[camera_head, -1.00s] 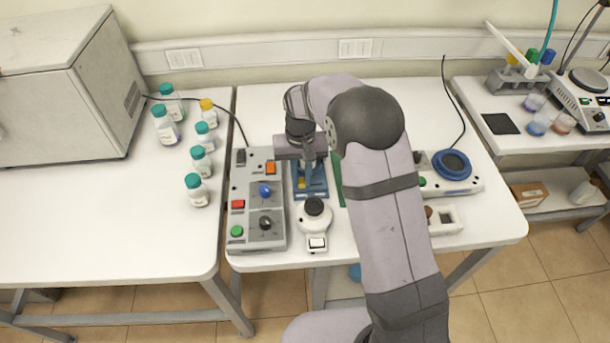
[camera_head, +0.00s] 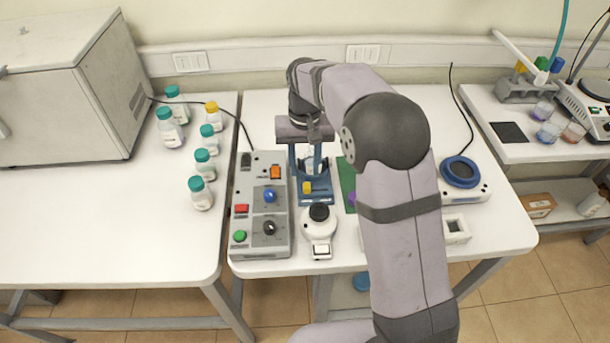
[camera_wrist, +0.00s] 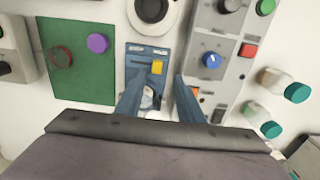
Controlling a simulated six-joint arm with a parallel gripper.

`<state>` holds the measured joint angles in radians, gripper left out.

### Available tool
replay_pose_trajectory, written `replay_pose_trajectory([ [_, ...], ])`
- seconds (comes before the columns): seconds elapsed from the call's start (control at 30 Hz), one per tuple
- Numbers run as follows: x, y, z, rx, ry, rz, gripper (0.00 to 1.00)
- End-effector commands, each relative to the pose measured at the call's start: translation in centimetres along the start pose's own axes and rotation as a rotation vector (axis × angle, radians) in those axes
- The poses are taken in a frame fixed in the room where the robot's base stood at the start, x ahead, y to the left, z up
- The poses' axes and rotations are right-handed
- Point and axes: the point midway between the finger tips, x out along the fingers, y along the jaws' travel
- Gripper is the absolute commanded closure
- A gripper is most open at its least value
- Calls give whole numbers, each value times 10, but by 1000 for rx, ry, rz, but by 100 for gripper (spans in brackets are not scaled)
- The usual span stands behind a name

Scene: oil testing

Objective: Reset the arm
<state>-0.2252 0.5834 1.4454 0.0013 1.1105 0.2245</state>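My gripper (camera_head: 305,168) is above the blue stand (camera_head: 318,197) on the middle table. In the wrist view, its two blue fingers (camera_wrist: 157,82) are spread apart with a clear gap, one on each side of the stand's near end. The blue stand, with a yellow knob, also shows in the wrist view (camera_wrist: 147,52). A small clear or whitish piece (camera_wrist: 150,97) shows between the fingers, below them. I cannot tell exactly what it is, and nothing appears gripped. My arm reaches from the front and hides part of the table.
A grey control box (camera_head: 262,205) with knobs and buttons is left of the stand. A white device with a black knob (camera_head: 320,228) is in front. A green mat (camera_head: 347,178) and a blue-ringed device (camera_head: 461,172) are to the right. Several teal-capped bottles (camera_head: 201,193) stand left.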

Motion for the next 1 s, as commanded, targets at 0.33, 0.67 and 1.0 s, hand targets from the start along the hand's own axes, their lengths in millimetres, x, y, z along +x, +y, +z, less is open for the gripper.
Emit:
replay_pose_trajectory([
  [0.33,-9,0,0,0,-1,0,66],
  [0.67,-9,1,2,1,-1,0,66],
  [1.0,-10,41,58,5,0,1,66],
])
